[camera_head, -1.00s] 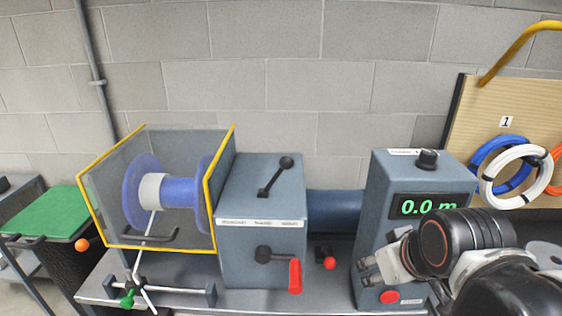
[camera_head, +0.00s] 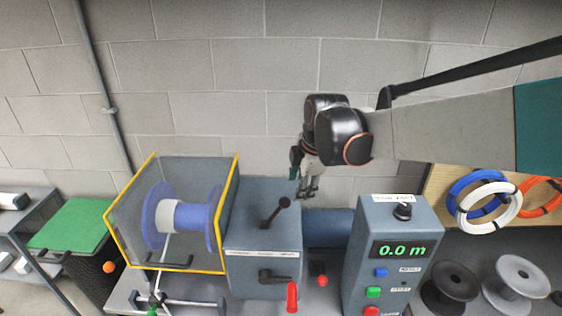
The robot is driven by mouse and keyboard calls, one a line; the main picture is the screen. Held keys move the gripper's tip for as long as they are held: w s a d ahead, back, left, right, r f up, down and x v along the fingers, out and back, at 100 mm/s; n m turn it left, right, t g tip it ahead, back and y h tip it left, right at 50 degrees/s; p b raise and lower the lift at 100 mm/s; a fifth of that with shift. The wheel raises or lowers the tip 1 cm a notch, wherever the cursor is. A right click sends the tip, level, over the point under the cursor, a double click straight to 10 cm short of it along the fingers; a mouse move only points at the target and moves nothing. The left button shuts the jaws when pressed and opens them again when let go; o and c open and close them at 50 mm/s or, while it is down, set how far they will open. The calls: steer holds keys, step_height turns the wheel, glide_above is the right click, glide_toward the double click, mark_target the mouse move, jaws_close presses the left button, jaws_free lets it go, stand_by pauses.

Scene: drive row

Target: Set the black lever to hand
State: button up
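The black lever (camera_head: 272,214) stands on top of the grey drive box (camera_head: 262,238), tilted up to the right with a round knob at its end. A label strip runs along the box's top front edge, too small to read. My gripper (camera_head: 308,190) hangs above and just right of the lever's knob, pointing down, apart from it as far as I can see. Its fingers are small and partly shown; nothing is seen between them, and their opening is unclear.
A guarded blue spool (camera_head: 182,218) stands left of the box. A red-handled crank (camera_head: 292,296) and red-knobbed lever (camera_head: 322,280) are at its front. A counter box (camera_head: 390,222) reading 0.0 m stands right. Loose spools (camera_head: 514,278) and cable coils (camera_head: 490,200) are further right.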

mark_target(281, 207)
steer(key=w+a+f+n, duration=0.1)
steer(key=f, duration=0.3)
steer(key=w+a+f+n+p, duration=0.1)
steer(key=w+a+f, duration=0.1)
steer(key=f, duration=0.2)
steer(key=w+a+f+n, duration=0.1)
steer(key=w+a+f, duration=0.1)
steer(key=f, duration=0.3)
steer(key=shift+w+a+g+p, duration=0.1)
steer(key=shift+g+p, duration=0.2)
steer(key=shift+p, duration=0.05)
jaws_close()
